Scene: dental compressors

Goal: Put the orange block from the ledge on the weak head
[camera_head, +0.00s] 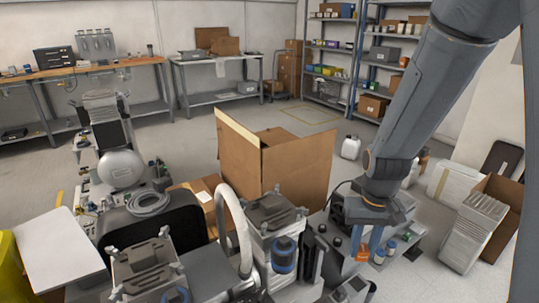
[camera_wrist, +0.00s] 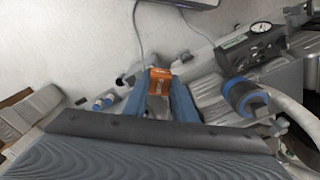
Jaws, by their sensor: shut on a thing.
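The orange block (camera_head: 362,254) is between the blue fingers of my gripper (camera_head: 368,248), at the right of the compressors in the head view. In the wrist view the orange block (camera_wrist: 159,75) shows at the fingertips of my gripper (camera_wrist: 159,84), which is shut on it. I cannot tell whether the block still touches the surface below. One grey ribbed compressor head (camera_head: 275,210) with a blue-ringed cylinder stands left of my gripper. Another head (camera_head: 143,262) stands farther left. I cannot tell which is the weak one.
A thick pale hose (camera_head: 236,225) arches beside the nearer head. An open cardboard box (camera_head: 285,165) stands behind. A round pressure gauge (camera_wrist: 261,28) and a blue-ringed cylinder (camera_wrist: 243,98) are right of my gripper in the wrist view. Small blue-capped containers (camera_wrist: 104,101) lie left.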

